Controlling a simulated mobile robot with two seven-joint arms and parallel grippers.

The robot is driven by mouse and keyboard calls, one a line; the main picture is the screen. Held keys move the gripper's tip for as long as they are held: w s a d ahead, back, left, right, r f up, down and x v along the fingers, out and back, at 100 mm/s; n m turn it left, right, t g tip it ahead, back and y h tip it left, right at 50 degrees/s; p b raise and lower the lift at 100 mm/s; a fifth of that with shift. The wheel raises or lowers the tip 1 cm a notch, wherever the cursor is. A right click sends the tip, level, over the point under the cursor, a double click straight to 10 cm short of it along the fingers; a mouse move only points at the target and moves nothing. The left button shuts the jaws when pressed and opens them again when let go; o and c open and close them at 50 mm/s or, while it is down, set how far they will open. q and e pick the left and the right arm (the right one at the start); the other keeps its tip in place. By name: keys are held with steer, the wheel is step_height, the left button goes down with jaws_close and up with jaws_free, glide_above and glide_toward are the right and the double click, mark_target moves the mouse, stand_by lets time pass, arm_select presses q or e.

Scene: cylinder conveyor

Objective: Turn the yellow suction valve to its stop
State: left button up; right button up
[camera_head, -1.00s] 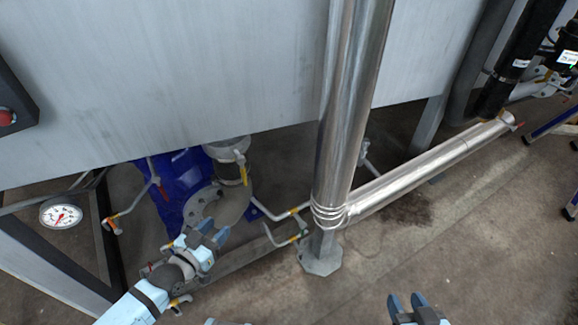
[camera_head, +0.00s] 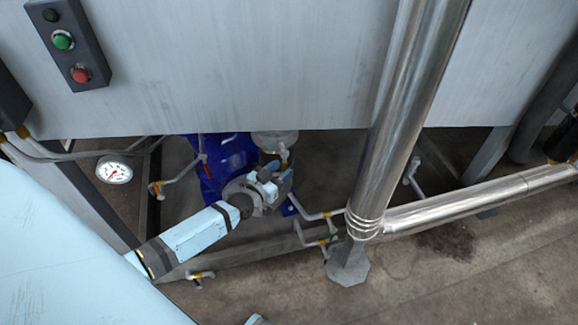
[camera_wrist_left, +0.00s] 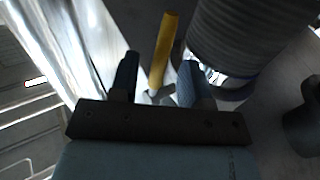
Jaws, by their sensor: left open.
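The yellow handle of the suction valve (camera_wrist_left: 164,48) stands out in the left wrist view, just beyond and between my fingertips. In the head view only a small yellow bit of the valve (camera_head: 284,156) shows behind my gripper, below the grey pump fitting. My left gripper (camera_head: 277,175) is open at the valve, in front of the blue pump. In the left wrist view its two dark fingers (camera_wrist_left: 158,82) stand apart, with the handle's lower end showing in the gap. I cannot tell whether they touch it. My right gripper is out of view.
The blue pump body (camera_head: 228,152) sits under the grey tank panel (camera_head: 240,65). A shiny vertical pipe (camera_head: 408,110) stands to the right. Thin pipes with small valves (camera_head: 318,215) run close by. A dial gauge (camera_head: 114,170) and a button box (camera_head: 68,42) are at left.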

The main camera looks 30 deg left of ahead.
mark_target(283, 169)
arm_select(q)
steer(key=shift+w+d, duration=0.15)
steer(key=shift+w, duration=0.8)
steer(key=shift+w+d, duration=0.1)
steer(key=shift+w, duration=0.8)
jaws_close()
